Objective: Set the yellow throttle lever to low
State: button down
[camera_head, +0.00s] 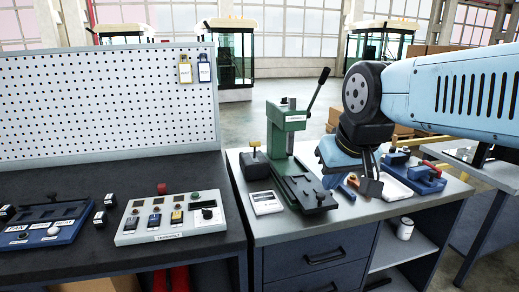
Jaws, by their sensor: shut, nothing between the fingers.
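A white control panel (128,238) lies on the dark left bench. It has a row of small levers in slots, a red mushroom button on top and a dark knob at its right. The lever with a yellow cap (177,216) is the rightmost of the slotted levers; its exact setting and the labels are too small to read. My gripper (370,188) is far to the right of the panel, over the right-hand workbench, pointing down. Its dark fingers are shut and empty. It touches neither the panel nor the lever.
A green arbor press (290,128) with a raised black handle stands between my gripper and the panel. A yellow-topped black box (255,162), a small white card (265,202) and a blue vise (425,178) are on the right bench. A pegboard (110,110) rises behind the panel.

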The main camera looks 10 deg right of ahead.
aim_at(254, 144)
jog(key=u, duration=0.95)
jog(key=i, duration=0.1)
jog(key=z, duration=2.65)
jog(key=k, duration=1.4)
jog(key=u, duration=1.3)
jog(key=i, duration=0.95)
jog(key=z, duration=0.05)
